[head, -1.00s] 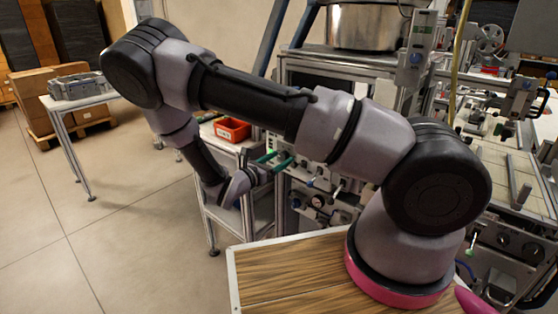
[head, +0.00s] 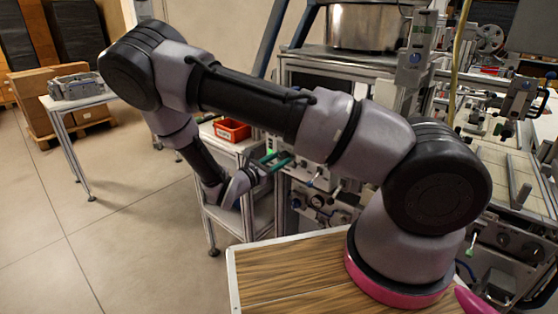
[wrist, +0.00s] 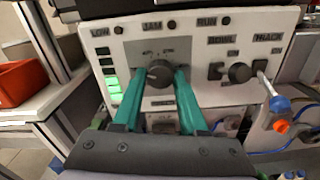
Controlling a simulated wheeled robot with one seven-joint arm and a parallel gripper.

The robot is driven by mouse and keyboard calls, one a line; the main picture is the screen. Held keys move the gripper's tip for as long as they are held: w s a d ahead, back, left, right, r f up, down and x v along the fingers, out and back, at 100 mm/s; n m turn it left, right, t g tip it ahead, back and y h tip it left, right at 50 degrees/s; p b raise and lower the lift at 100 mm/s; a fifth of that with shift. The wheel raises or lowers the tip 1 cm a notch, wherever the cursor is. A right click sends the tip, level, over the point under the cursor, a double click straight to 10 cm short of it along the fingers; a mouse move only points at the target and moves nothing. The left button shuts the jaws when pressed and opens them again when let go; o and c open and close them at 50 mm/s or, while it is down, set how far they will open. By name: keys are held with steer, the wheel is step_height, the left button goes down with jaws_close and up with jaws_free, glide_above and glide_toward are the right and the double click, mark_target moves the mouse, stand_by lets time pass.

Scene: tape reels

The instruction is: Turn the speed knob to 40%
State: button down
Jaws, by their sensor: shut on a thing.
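The speed knob (wrist: 160,72) is a dark round knob on a grey plate of the white control panel (wrist: 205,92), in the middle of the wrist view. My gripper (wrist: 159,82) has its two green fingers on either side of the knob and is shut on it. In the head view my gripper (head: 273,163) reaches the front of the machine, and the knob cannot be made out there. The scale marks above the knob are too small to read. A column of lamps (wrist: 112,85) left of the knob shows its lower ones lit green.
A second dark knob (wrist: 239,72) sits right of the speed knob. A blue and orange valve (wrist: 280,112) hangs at the right. A red bin (wrist: 20,82) stands on the cart at the left; it also shows in the head view (head: 232,130).

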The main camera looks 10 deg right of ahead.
steer(key=m, duration=0.4)
steer(key=shift+a, duration=0.1)
steer(key=shift+m, duration=2.2)
steer(key=shift+c, duration=2.2)
jaws_free()
steer(key=v, duration=1)
steer(key=shift+s+a, duration=0.25)
steer(key=shift+a, duration=0.05)
